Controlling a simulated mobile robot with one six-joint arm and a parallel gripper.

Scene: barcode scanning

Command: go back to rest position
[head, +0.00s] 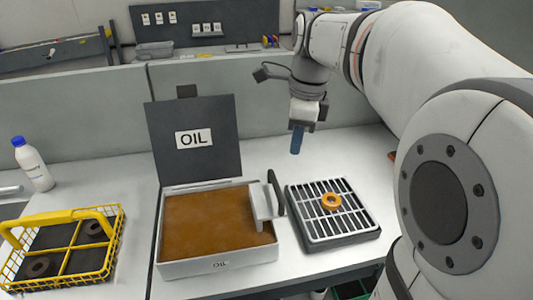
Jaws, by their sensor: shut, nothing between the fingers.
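My gripper (296,141) hangs from my arm above the back of the table, pointing down. Its blue fingers are shut with nothing between them. It is apart from everything below it. An orange ring-shaped part (331,201) lies on the slatted drain rack (345,236), below and to the right of my gripper.
An open box of brown oil (215,266) stands left of the rack, its lid (196,165) raised. A yellow wire basket (118,222) with dark round parts is at the left, with a white blue-capped bottle (35,168) behind it. A grey divider (90,130) runs behind the table.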

